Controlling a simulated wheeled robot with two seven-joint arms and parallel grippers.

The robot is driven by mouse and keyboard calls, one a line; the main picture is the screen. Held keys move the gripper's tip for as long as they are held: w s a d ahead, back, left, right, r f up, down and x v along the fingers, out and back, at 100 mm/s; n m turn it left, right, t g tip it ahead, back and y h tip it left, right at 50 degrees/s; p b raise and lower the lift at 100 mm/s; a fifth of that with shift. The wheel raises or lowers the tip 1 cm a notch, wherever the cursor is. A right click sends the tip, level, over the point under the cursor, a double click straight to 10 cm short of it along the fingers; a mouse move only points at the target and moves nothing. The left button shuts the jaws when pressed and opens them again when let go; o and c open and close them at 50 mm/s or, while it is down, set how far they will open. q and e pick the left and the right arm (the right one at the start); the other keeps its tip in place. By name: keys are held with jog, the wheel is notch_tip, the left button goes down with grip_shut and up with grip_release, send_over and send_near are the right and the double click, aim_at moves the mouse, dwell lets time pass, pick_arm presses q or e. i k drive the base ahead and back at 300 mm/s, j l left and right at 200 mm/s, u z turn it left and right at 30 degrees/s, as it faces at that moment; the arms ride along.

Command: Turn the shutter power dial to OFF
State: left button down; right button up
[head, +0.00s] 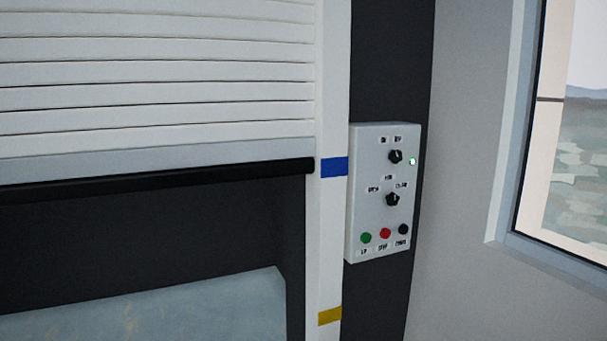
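A light grey control box (361,220) is fixed on a dark wall strip right of the shutter. A second black dial (392,199) sits lower, under more small labels. Which mark each dial points at is too small to tell. Along the bottom are a green button (366,238), a red button (385,233) and a black button (403,229). Neither of my grippers is in view.
A white slatted shutter (160,75) hangs partly down, with a black bottom bar (160,181). A white post (331,235) with blue and yellow bands stands between shutter and box. A window (575,130) is at right. Nothing blocks the box's front.

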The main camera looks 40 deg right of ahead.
aim_at(395, 157)
jog(key=z, duration=1.65)
